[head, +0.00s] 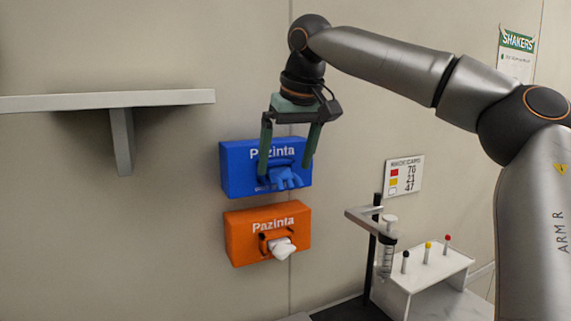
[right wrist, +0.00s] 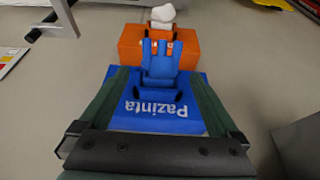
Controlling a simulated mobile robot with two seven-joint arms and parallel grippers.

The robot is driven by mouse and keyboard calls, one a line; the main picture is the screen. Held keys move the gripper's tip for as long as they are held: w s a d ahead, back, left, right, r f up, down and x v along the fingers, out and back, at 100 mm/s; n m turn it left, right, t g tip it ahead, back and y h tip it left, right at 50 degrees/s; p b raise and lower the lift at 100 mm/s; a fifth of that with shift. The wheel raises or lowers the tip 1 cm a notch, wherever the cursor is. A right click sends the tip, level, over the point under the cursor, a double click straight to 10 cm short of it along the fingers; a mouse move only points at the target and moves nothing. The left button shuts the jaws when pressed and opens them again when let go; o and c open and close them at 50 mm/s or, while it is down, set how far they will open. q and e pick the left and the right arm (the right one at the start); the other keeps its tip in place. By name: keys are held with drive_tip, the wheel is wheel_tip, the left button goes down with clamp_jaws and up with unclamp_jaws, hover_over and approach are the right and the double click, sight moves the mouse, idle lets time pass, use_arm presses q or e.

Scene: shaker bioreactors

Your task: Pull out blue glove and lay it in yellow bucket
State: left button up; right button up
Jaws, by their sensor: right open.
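A blue glove (head: 284,179) sticks out of the slot of the blue Pazinta box (head: 236,170) on the wall. In the right wrist view the blue glove (right wrist: 160,58) shows with its fingers pointing away from the box face. My right gripper (head: 286,170) is open, its green fingers pointing down in front of the blue box, one at each side of the glove. In the right wrist view the fingers (right wrist: 165,75) stand wide apart with nothing between them gripped. My left gripper is in neither view. I see no yellow bucket.
An orange Pazinta box (head: 240,240) with a white glove (head: 281,248) hangs below the blue one. A shelf (head: 120,99) is at left. At right are a stand holding a tube (head: 387,252) and a white rack (head: 425,270) with coloured-top sticks.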

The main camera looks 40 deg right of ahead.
drive_tip(key=shift+w+d+f, duration=0.1)
drive_tip(key=shift+w+f, duration=0.15)
drive_tip(key=shift+f, duration=0.45)
drive_tip(key=shift+c, duration=0.3)
drive_tip(key=c, duration=1)
drive_tip(key=shift+o, duration=0.2)
drive_tip(key=shift+s, duration=0.15)
drive_tip(key=shift+s+a, duration=0.2)
drive_tip(key=shift+s, duration=0.25)
drive_tip(key=shift+s, duration=0.15)
drive_tip(key=shift+s+a, duration=0.2)
drive_tip(key=shift+s, duration=0.2)
drive_tip(key=shift+s+a, duration=0.1)
drive_tip(key=shift+s, duration=0.2)
